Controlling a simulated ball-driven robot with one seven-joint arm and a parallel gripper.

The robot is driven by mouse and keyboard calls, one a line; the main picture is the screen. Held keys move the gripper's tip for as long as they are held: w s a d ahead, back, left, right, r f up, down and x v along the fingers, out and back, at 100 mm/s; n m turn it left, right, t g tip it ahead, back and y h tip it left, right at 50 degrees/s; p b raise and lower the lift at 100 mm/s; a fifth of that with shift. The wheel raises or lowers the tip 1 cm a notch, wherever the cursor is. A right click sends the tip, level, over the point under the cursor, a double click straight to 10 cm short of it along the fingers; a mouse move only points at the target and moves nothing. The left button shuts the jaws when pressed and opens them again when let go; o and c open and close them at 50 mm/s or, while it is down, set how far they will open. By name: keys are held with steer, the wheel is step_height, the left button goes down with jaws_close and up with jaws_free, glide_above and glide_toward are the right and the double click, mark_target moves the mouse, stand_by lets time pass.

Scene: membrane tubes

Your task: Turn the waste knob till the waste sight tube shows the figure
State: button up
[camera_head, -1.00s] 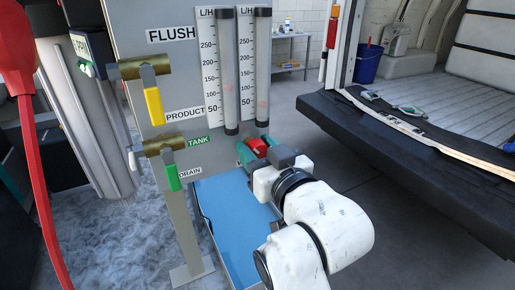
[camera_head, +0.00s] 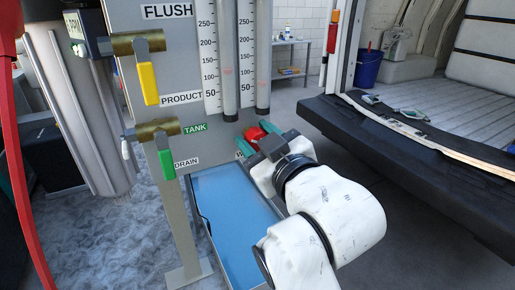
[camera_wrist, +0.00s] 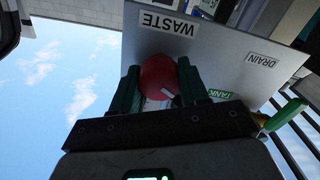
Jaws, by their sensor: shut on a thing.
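The red waste knob (camera_head: 254,133) is on the lower part of the grey panel. In the wrist view the knob (camera_wrist: 158,76) sits beside the upside-down WASTE label (camera_wrist: 168,23). My gripper (camera_head: 260,138) has its green fingers on either side of the knob and is shut on it; the fingers also show in the wrist view (camera_wrist: 158,88). Two upright sight tubes stand on the panel, a left one (camera_head: 229,95) and a right one (camera_head: 263,65), each beside an L/H scale. Faint reddish marks show in both, the right one lower. Their tops are cut off, and the exact readings are unclear.
A yellow handle (camera_head: 148,83) and a green handle (camera_head: 166,160) hang on brass valves at the left. A blue tray (camera_head: 232,215) lies below the panel. A red hose (camera_head: 22,190) runs at far left. A van's open rear (camera_head: 430,140) is at right.

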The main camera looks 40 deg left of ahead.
steer(key=shift+n+b, duration=0.75)
steer(key=shift+n, duration=0.25)
steer(key=o, duration=1)
steer(key=b+v, duration=0.2)
steer(key=v, duration=0.8)
steer(key=shift+s+d, duration=0.15)
steer(key=shift+d, duration=0.25)
